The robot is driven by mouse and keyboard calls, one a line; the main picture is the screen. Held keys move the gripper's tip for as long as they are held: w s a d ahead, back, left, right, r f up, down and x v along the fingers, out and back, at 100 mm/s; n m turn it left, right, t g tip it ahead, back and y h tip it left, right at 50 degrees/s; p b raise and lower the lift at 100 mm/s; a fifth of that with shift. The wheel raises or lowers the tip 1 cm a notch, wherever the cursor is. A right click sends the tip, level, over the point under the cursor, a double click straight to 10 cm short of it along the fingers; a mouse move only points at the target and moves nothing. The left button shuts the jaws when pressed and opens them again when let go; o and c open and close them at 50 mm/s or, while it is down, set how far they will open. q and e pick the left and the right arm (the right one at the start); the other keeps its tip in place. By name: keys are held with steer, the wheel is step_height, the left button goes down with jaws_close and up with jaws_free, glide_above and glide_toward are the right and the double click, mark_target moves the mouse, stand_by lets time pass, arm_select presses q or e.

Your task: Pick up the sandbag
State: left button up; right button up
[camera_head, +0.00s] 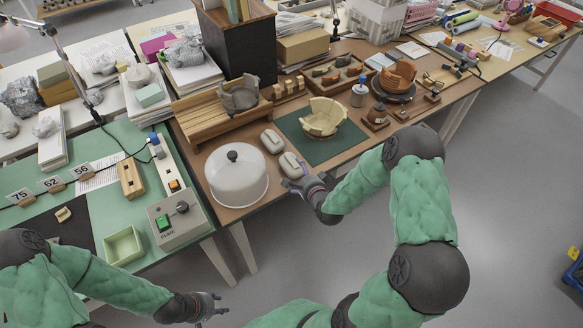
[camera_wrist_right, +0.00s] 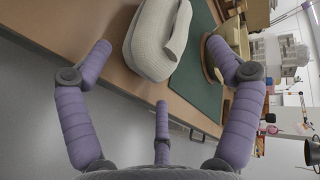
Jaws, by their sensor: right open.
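Two pale grey sandbags lie side by side at the table's front edge: the near one (camera_head: 291,166) and the one behind it (camera_head: 271,141). My right gripper (camera_head: 303,184) is open and empty at the near sandbag's front side. In the right wrist view a pale woven sandbag (camera_wrist_right: 152,42) lies beyond the spread purple fingers (camera_wrist_right: 160,85), with no grip on it. Whether a finger touches it I cannot tell. My left gripper (camera_head: 217,304) is low at the left, over the floor, with its fingers apart and nothing visible between them.
A white domed cover (camera_head: 236,178) stands left of the sandbags. A dark green mat (camera_head: 310,152) with a cream, broken bowl (camera_head: 324,116) lies right of them. A wooden rack (camera_head: 205,115) with a grey vessel (camera_head: 239,96) is behind. The floor in front is free.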

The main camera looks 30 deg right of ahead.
steer(key=shift+x, duration=0.95)
steer(key=c, duration=1.4)
steer(key=shift+r, duration=0.1)
steer(key=c, duration=0.3)
steer(key=shift+r, duration=0.1)
steer(key=shift+c, duration=0.2)
